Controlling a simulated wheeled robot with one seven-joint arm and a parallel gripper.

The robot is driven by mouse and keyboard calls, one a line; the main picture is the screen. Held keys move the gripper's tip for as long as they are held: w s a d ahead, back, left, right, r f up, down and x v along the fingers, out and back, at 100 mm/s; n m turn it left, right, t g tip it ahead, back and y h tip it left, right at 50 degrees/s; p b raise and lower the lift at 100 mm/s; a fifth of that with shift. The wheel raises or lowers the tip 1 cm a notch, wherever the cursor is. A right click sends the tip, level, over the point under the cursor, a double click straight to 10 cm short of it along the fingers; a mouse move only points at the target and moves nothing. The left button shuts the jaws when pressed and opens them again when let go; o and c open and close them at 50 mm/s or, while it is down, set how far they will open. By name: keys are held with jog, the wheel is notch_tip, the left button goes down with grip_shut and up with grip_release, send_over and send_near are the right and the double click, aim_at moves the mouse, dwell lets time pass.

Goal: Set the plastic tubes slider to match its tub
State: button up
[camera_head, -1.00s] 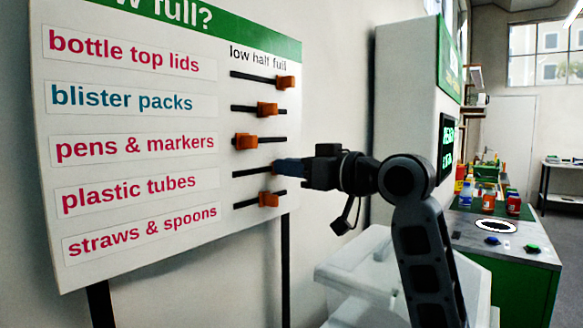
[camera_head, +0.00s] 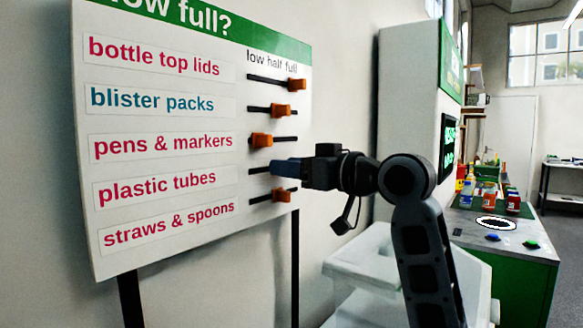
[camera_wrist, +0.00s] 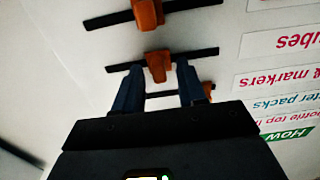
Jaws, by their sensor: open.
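The plastic tubes slider is in the fourth row of the board, beside its label (camera_head: 157,188). In the head view its track (camera_head: 258,171) shows left of my gripper (camera_head: 272,167), which hides its knob. In the wrist view, where the board is upside down, its orange knob (camera_wrist: 158,66) sits near the middle of the black track (camera_wrist: 202,54). My gripper (camera_wrist: 160,70) is open, with one fingertip on each side of this knob; contact cannot be told. No plastic tubes tub can be made out.
Other orange knobs sit close: pens & markers (camera_head: 261,140) above, straws & spoons (camera_head: 281,195) below. Blister packs (camera_head: 281,110) and bottle top lids (camera_head: 297,84) are higher. A white bin-like unit (camera_head: 365,270) stands below right. A green-sided counter (camera_head: 510,285) is further right.

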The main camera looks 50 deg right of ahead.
jog(key=s+b, duration=0.1)
jog(key=s, duration=0.6)
jog(key=shift+s+d, duration=0.15)
jog(key=shift+s, duration=0.25)
jog(key=shift+f, duration=0.15)
jog(key=s+a+f+m+h, duration=0.15)
jog(key=a+f, duration=0.25)
jog(key=f, duration=0.5)
jog(key=a+f+m+g+h, duration=0.1)
jog(key=a+f+m, duration=0.25)
jog(key=f, duration=0.45)
jog(key=s+a+f+m+h, duration=0.1)
jog(key=a+f+m, duration=0.1)
jog(key=a+f, duration=0.5)
jog(key=s+a+f+n+g, duration=0.15)
jog(key=s+a+f, duration=0.35)
jog(key=s+f, duration=0.6)
jog(key=s+a+n+y, duration=0.1)
jog(key=s+a+n, duration=0.1)
jog(key=s, duration=0.6)
jog(key=s+a+n+y, duration=0.1)
jog(key=s+n+y, duration=0.1)
jog(key=s, duration=0.6)
jog(key=shift+a+n+g, duration=0.35)
jog(key=shift+n, duration=0.2)
